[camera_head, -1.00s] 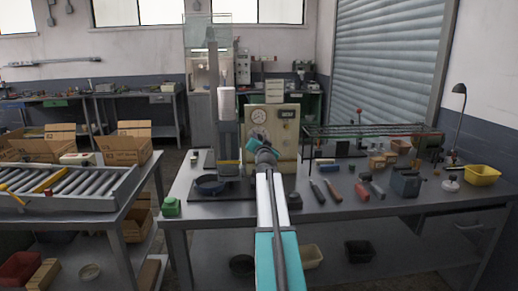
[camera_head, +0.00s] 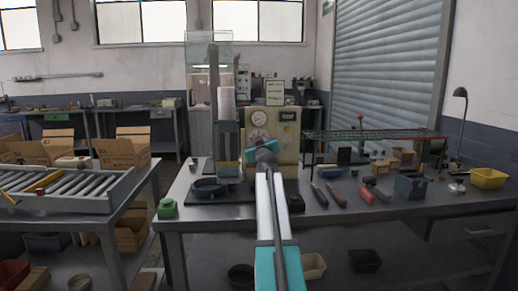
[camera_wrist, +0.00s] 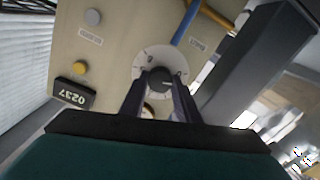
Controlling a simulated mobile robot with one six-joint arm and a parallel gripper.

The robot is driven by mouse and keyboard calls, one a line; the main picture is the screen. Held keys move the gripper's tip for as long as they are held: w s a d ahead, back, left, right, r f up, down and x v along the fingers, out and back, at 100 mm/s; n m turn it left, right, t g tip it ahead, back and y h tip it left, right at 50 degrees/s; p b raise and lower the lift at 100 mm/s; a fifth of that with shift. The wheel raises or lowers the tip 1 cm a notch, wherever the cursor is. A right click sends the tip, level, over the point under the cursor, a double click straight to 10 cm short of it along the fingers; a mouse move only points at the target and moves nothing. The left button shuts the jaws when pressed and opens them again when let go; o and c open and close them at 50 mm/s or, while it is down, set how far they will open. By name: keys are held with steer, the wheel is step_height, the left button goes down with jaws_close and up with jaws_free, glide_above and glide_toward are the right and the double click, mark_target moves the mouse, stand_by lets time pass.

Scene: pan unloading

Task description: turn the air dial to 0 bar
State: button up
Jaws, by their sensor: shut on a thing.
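The air dial is a round pale plate (camera_wrist: 150,58) with a dark knob (camera_wrist: 160,77), on the front of a beige panel box, in the wrist view. My gripper (camera_wrist: 160,90) is shut on the knob, with one finger on each side. There my arm and wrist hide the dial. The fingers cover part of the dial plate, and its markings are too small to read.
A dark column (camera_wrist: 250,70) stands close on the right in the wrist view.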

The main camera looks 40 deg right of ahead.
steer(key=shift+n+b, duration=0.45)
steer(key=shift+n, duration=0.65)
steer(key=shift+r, duration=0.1)
steer(key=o, duration=1)
steer(key=shift+w, duration=0.1)
steer(key=shift+o, duration=0.2)
steer(key=shift+s+a, duration=0.1)
steer(key=shift+s, duration=0.1)
steer(key=v, duration=1.3)
steer(key=shift+s+a+p, duration=0.15)
steer(key=shift+p, duration=0.15)
